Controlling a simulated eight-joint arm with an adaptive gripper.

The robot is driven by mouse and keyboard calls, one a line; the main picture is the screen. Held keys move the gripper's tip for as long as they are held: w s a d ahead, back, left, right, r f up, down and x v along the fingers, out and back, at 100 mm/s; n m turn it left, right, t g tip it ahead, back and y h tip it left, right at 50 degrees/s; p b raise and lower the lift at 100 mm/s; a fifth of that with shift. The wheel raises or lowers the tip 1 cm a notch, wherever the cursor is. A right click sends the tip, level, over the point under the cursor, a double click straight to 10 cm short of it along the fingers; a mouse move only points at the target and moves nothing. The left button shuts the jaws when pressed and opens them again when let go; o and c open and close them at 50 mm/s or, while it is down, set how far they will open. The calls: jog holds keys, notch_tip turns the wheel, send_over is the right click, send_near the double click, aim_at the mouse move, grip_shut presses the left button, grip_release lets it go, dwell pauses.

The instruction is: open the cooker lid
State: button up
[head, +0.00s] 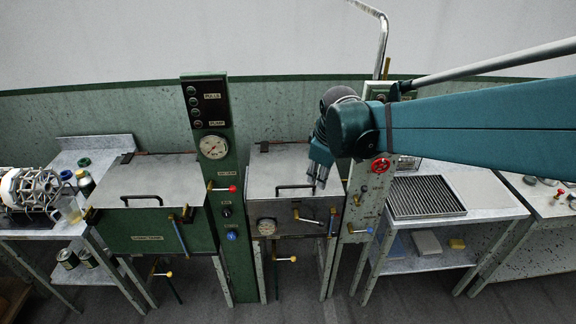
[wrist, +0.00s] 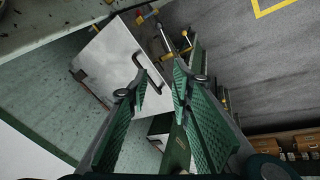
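The cooker appears to be the middle basin, a metal box with a round gauge on its front. Its flat grey lid (head: 275,172) is down, with a dark bar handle (head: 294,187) near the front edge. My gripper (head: 317,178) is above the right part of this lid, pointing down. In the wrist view, the pale lid (wrist: 105,68) lies beyond my gripper (wrist: 159,72). Its handle (wrist: 149,72) shows between the spread fingers, apparently further off. The fingers are open and empty. I cannot tell the exact gap between fingertips and handle.
A larger green basin (head: 150,232) with a closed lid stands to the left, past a green panel column (head: 226,250). A post with a red wheel (head: 381,165) stands close right of the gripper. A table with a grated tray (head: 426,197) is further right.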

jog(key=w+a+f+n+p, duration=0.2)
jog(key=w+a+f+n, duration=0.15)
jog(key=w, duration=0.45)
jog(key=n+g+p, duration=0.1)
jog(key=n+g, duration=0.1)
jog(key=n, duration=0.1)
send_near(291, 187)
jog(key=shift+w+a, duration=0.1)
jog(key=shift+a, duration=0.1)
jog(key=shift+f, duration=0.1)
jog(key=shift+w+f+p, duration=0.1)
jog(key=shift+w+f, duration=0.15)
jog(key=shift+f, duration=1)
jog(key=shift+w+f+p, duration=0.1)
jog(key=shift+w+f, duration=0.15)
jog(key=shift+f, duration=1)
jog(key=shift+w+f+p, duration=0.1)
jog(key=shift+w+f, duration=0.15)
jog(key=shift+f, duration=0.95)
jog(key=shift+c, duration=0.5)
grip_shut()
